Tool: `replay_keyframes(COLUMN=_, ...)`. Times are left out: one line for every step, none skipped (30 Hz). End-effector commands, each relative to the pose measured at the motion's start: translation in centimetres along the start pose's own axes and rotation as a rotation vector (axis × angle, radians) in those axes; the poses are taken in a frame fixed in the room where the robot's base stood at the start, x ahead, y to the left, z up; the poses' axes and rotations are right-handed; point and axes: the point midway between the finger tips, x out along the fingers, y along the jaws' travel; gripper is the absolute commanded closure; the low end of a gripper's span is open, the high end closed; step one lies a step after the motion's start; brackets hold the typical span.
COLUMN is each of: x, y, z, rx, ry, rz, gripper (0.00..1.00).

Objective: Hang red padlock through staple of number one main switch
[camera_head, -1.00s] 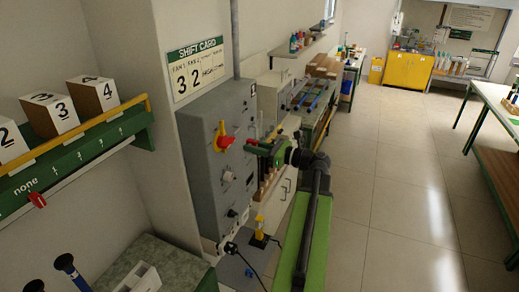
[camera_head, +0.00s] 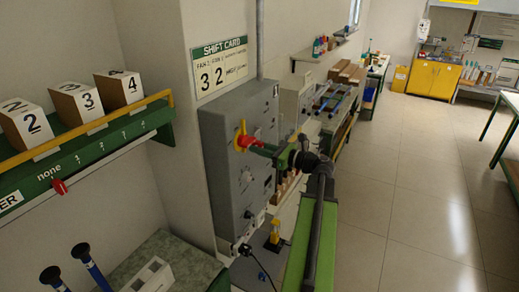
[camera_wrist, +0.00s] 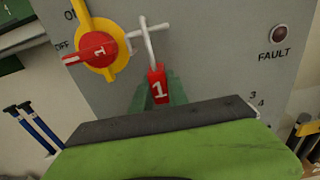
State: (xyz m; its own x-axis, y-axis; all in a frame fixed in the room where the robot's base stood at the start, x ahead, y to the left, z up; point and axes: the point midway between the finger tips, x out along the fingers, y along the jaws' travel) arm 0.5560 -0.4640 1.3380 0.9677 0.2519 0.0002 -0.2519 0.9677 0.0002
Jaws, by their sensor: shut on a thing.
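The number one main switch is a red handle (camera_wrist: 95,49) marked 1 on a yellow plate (camera_wrist: 98,22), its tip pointing left at OFF. It also shows in the head view (camera_head: 242,142). My gripper (camera_wrist: 158,97) is shut on the red padlock (camera_wrist: 158,84), marked 1, which sits upright below and right of the switch. Its pale shackle (camera_wrist: 152,48) rises above the body. A pale bar, seemingly the staple (camera_wrist: 135,34), juts from the switch's right side and crosses the shackle in the picture. I cannot tell whether the shackle passes through it. In the head view, my gripper (camera_head: 266,150) is close to the switch.
The switch is on a grey cabinet (camera_head: 232,190) with a fault lamp (camera_wrist: 278,34) to the right. The floor (camera_head: 415,200) at right is clear.

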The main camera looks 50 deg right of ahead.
Motion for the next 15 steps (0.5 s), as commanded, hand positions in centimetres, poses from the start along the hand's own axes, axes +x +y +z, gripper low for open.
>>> replay_keyframes(x=0.01, y=0.01, z=-0.05, rx=0.000, ry=0.000, rz=0.000, gripper=1.00)
replay_keyframes(x=0.01, y=0.01, z=-0.04, rx=0.000, ry=0.000, rz=0.000, gripper=1.00)
replay_keyframes(x=0.01, y=0.02, z=-0.02, rx=0.000, ry=0.000, rz=0.000, gripper=1.00)
replay_keyframes(x=0.01, y=0.02, z=-0.01, rx=0.000, ry=0.000, rz=0.001, gripper=1.00)
replay_keyframes(x=0.02, y=0.02, z=0.00, rx=0.000, ry=0.000, rz=0.001, gripper=1.00)
replay_keyframes(x=0.02, y=0.02, z=0.00, rx=0.000, ry=0.000, rz=0.001, gripper=1.00)
replay_keyframes(x=0.02, y=0.03, z=0.01, rx=0.000, ry=0.000, rz=0.001, gripper=1.00)
replay_keyframes(x=0.02, y=0.03, z=0.01, rx=0.000, ry=0.000, rz=0.001, gripper=0.79)
replay_keyframes(x=0.03, y=0.04, z=0.01, rx=0.000, ry=0.000, rz=0.001, gripper=0.74)
replay_keyframes(x=0.03, y=0.04, z=0.00, rx=0.000, ry=0.000, rz=0.001, gripper=0.70)
replay_keyframes(x=0.03, y=0.04, z=0.00, rx=0.000, ry=0.000, rz=0.001, gripper=0.66)
replay_keyframes(x=0.04, y=0.04, z=0.00, rx=0.000, ry=0.000, rz=0.001, gripper=0.61)
replay_keyframes(x=0.04, y=0.04, z=0.00, rx=0.000, ry=0.000, rz=0.001, gripper=0.57)
replay_keyframes(x=0.04, y=0.05, z=0.00, rx=0.000, ry=0.000, rz=0.001, gripper=0.55)
replay_keyframes(x=0.05, y=0.05, z=0.00, rx=0.000, ry=0.000, rz=0.001, gripper=0.55)
